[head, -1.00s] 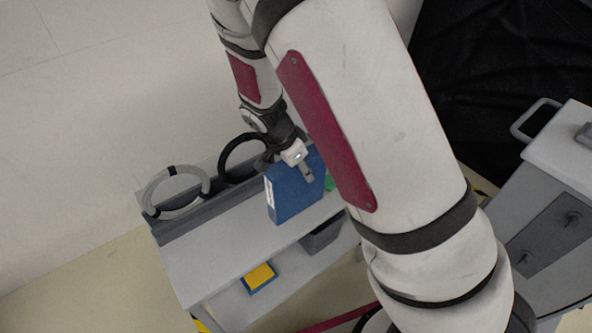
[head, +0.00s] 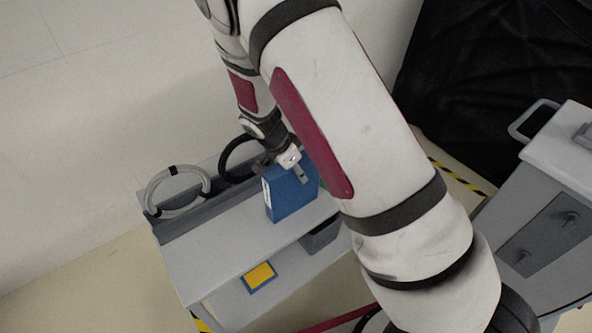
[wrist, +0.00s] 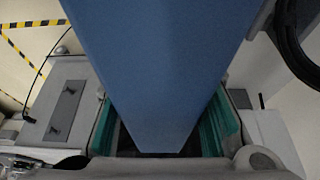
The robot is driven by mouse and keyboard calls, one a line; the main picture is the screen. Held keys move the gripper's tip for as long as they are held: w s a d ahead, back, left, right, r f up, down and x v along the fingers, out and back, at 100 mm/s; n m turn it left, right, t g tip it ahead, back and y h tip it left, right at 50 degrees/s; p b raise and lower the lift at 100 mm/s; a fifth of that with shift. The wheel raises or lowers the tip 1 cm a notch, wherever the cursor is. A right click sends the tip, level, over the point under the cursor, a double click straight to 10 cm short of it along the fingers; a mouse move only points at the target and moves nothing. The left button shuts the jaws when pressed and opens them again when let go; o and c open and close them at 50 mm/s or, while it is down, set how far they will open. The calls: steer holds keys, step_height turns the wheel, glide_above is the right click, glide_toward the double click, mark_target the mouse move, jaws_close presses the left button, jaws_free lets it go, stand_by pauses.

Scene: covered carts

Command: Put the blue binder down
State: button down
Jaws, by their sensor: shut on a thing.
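The blue binder (head: 290,195) is upright at the grey cart's top (head: 210,255), its pale label edge facing left in the head view. My gripper (head: 293,165) is shut on the binder's upper part. I cannot tell for sure whether the binder's bottom touches the cart top. In the wrist view the blue binder (wrist: 160,60) fills the middle, and its far end tapers down between green things on both sides. The fingertips are largely hidden by the binder there.
A grey cable coil (head: 178,190) and a black coil (head: 236,158) hang at the cart's back ledge. Another grey cart (head: 545,215) stands right. The cart top's left part is clear.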

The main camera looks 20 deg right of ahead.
steer(key=c, duration=1)
jaws_free()
steer(key=shift+f, duration=0.1)
steer(key=shift+c, duration=0.2)
steer(key=b+v, duration=0.1)
steer(key=v, duration=1.1)
steer(key=shift+d+r, duration=0.1)
steer(key=shift+r, duration=0.15)
steer(key=s+d+r+n+t+y, duration=0.2)
steer(key=s+r+n, duration=0.5)
steer(key=s+r, duration=0.3)
steer(key=s+d+r+n+t+y, duration=0.2)
steer(key=s+r+n, duration=0.5)
steer(key=s+r, duration=0.4)
steer(key=s, duration=0.3)
steer(key=shift+d, duration=0.15)
